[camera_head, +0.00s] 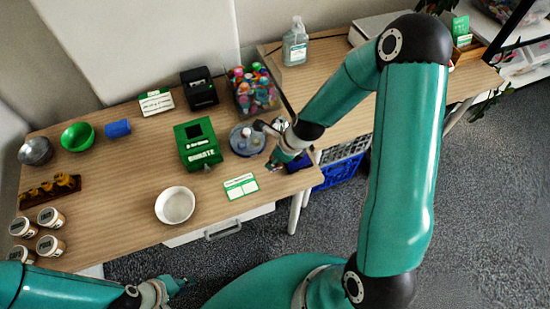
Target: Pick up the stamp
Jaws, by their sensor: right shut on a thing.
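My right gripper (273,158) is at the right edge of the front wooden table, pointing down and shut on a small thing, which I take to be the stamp. The stamp is mostly hidden by the fingers, and its shape cannot be made out. A dark blue flat pad (301,163) lies right beside the gripper. A round grey tray (236,150) with small items stands just left of the gripper. My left gripper (176,286) is low in the view, in front of the table and away from everything on it; its opening cannot be made out.
A green donation box (198,146), a green and white card (241,186) and a white bowl (175,205) stand left of the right gripper. A bin of colourful items (254,90) is behind. Jars (50,217) and bowls (78,137) are at the left. Mid-left table is clear.

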